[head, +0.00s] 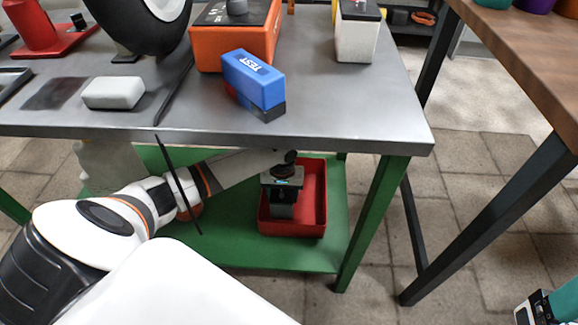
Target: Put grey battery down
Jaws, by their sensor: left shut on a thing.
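My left gripper (283,190) reaches under the grey-topped table to the green lower shelf. It points down into a red bin (312,215) on that shelf. It is shut on the grey battery (283,208), a dark grey block that is mostly hidden by the gripper. The battery is inside the bin's outline; I cannot tell whether it touches the bin's floor. Part of my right gripper (535,308) shows at the bottom right corner beside something teal. Its jaws are not clear.
The table's front edge (300,141) hangs above my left arm. On top are a blue TEST box (253,80), an orange box (232,45), a white box with a black top (356,38), a white block (113,92) and a wheel. A wooden table (535,60) stands right.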

